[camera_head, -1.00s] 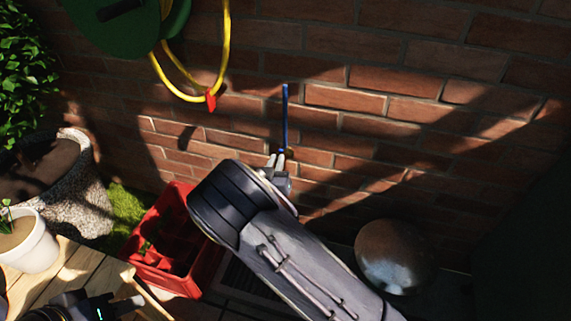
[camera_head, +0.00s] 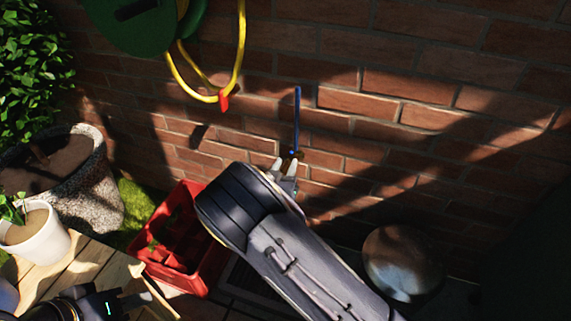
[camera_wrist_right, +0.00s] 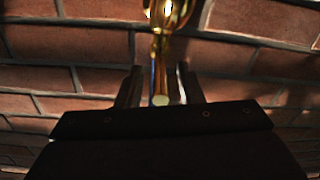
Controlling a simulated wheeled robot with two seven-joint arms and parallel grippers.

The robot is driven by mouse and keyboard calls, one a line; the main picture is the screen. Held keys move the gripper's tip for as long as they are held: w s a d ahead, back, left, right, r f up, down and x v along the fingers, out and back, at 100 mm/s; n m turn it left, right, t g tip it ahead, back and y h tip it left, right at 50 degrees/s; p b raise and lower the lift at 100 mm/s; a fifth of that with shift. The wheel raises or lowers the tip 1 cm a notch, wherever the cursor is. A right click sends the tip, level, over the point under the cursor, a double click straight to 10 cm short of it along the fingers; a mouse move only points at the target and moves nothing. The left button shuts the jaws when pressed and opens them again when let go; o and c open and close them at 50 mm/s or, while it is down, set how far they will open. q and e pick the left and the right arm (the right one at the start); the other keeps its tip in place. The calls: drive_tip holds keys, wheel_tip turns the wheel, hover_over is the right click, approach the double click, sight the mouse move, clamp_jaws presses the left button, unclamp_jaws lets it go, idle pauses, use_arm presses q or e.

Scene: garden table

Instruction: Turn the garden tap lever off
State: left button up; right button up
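The garden tap's blue lever (camera_head: 297,118) stands nearly upright against the brick wall in the head view. The tap's brass body (camera_wrist_right: 165,16) shows at the top middle of the right wrist view, with a narrow part reaching down from it. My right gripper (camera_head: 284,167) is just below the lever's lower end. In the right wrist view its fingers (camera_wrist_right: 160,90) are apart on either side of that narrow part; I cannot tell whether they touch it. My left gripper (camera_head: 134,299) is at the lower left, partly out of frame, its opening unclear.
A yellow hose (camera_head: 240,50) hangs from a green reel (camera_head: 135,25) on the wall. A red crate (camera_head: 212,268) and a stone planter (camera_head: 100,195) stand at the left. A white pot (camera_head: 45,244) is on the wooden table (camera_head: 85,262). A round metal object (camera_head: 403,262) lies at the right.

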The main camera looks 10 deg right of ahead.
drive_tip(key=p+v, duration=0.1)
drive_tip(key=v, duration=0.6)
idle(0.4)
